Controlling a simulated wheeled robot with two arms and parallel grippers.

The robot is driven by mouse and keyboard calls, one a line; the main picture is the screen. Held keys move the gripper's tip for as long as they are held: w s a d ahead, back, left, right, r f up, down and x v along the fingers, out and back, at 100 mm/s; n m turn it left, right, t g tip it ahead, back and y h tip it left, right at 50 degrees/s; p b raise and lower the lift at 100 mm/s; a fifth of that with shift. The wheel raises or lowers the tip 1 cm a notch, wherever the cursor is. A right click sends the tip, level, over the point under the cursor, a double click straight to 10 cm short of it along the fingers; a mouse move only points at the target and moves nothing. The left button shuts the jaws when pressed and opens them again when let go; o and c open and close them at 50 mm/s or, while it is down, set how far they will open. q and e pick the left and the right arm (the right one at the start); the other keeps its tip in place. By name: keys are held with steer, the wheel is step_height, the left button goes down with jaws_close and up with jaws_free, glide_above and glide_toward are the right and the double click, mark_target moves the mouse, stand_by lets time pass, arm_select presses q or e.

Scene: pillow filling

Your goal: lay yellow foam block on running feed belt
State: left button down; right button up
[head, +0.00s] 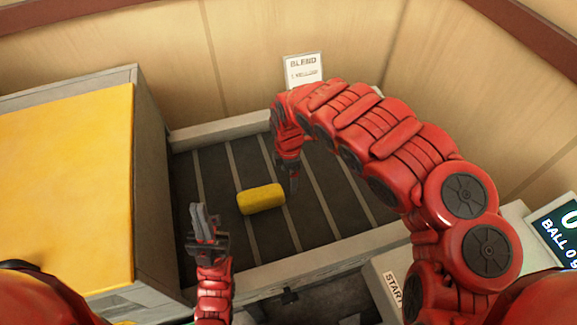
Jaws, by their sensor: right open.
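The yellow foam block (261,199) lies on the dark slatted feed belt (320,213), near its middle. My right gripper (291,183) points down just beyond the right end of the block. It is open and does not hold the block; whether a finger touches the block cannot be told. My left gripper (204,218) points up over the belt's near left part, left of and nearer than the block. It appears empty, but its finger gap is too small to read.
A grey box with a yellow top (65,185) stands at the left. A "BLEND" sign (303,70) is at the back wall. A START panel (392,285) and a dark display (560,235) are at the right. Pale rails (222,128) border the belt.

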step_height(320, 180, up, 5)
steer(key=shift+r+p, duration=0.1)
steer(key=shift+p, duration=0.7)
stand_by(4.7)
